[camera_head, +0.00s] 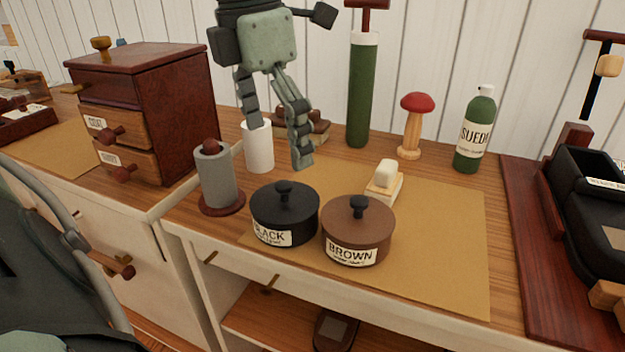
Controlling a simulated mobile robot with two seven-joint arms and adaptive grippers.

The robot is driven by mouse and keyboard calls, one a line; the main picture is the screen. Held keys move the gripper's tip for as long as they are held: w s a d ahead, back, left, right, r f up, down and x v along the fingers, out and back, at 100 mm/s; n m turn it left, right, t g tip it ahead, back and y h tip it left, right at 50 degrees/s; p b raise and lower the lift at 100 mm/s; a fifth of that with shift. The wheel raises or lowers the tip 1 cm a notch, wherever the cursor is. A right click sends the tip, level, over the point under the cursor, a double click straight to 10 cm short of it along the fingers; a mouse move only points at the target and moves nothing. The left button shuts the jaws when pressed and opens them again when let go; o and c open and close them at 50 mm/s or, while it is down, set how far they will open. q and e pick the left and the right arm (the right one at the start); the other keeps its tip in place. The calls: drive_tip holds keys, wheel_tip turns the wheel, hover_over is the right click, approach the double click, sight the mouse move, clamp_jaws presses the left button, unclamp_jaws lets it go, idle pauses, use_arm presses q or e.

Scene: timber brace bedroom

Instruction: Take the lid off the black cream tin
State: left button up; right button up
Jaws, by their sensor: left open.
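The black cream tin (285,217) stands upright on the tan mat. It is a round black pot with a label reading BLACK. My left gripper (278,143) hangs fingers down above and behind the tin, open and empty, apart from the lid. One fingertip is by the white cup, and I cannot tell whether it is inside or behind it. The other fingertip is behind the tin's knob. My right gripper is not in view.
A lidded brown tin (358,232) stands close to the right of the black one. A grey cylinder (215,178) is at its left, the white cup (259,150) behind. A pale block (385,181), mushroom (411,125) and green bottle (474,130) stand farther right. The mat (450,240) is clear at right.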

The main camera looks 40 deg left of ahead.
sight(282, 183)
use_arm(q)
drive_tip(key=f, duration=0.5)
drive_tip(key=w+f, duration=0.1)
drive_tip(key=f, duration=0.1)
drive_tip(key=shift+f, duration=0.25)
drive_tip(key=shift+s, duration=0.15)
clamp_jaws()
idle(0.3)
